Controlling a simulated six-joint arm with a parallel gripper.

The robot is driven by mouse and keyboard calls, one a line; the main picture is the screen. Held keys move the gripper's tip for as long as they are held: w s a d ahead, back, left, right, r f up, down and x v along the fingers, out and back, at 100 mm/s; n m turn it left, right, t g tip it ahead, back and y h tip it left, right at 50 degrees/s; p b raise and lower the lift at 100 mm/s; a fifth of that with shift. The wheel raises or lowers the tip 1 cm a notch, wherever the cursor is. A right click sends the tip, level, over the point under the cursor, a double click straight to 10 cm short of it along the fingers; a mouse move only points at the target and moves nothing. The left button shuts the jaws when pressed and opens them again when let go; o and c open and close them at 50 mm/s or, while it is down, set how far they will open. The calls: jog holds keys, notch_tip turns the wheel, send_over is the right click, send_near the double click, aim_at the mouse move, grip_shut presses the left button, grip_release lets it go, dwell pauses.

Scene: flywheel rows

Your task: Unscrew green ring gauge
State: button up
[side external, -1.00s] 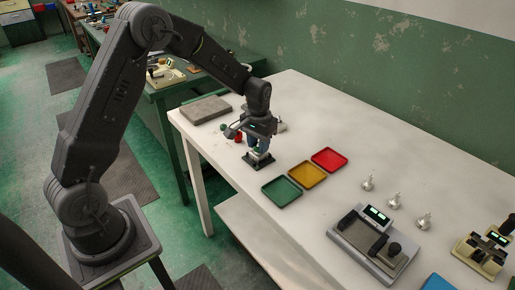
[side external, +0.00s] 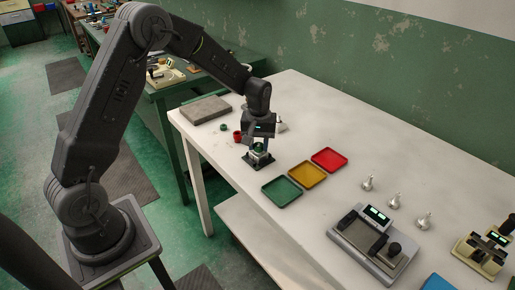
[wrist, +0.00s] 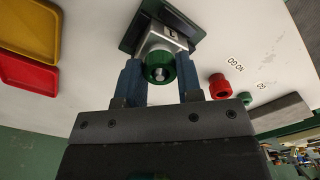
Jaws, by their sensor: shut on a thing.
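The green ring gauge (wrist: 158,68) sits on a small silver block fixture (wrist: 160,38) with a dark base, and a light stud end shows in its centre. My gripper (wrist: 160,75) is shut on the green ring, one blue finger on each side of it. In the side view my gripper (side external: 259,146) points down over the fixture's dark base (side external: 259,164), and the green ring shows between the fingers.
A red ring (wrist: 219,86) and a smaller green piece (wrist: 246,98) stand beside the fixture. Green (side external: 282,191), yellow (side external: 307,173) and red (side external: 329,160) trays lie to the right. A grey slab (side external: 206,109) lies at the back left.

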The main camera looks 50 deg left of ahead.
jog(key=n, duration=0.4)
jog(key=shift+r, duration=0.1)
jog(key=shift+n, duration=0.5)
jog(key=shift+w, duration=0.1)
jog(key=n, duration=0.2)
jog(key=shift+n, duration=1.6)
jog(key=shift+n, duration=0.7)
jog(key=n, duration=0.3)
jog(key=shift+n, duration=0.3)
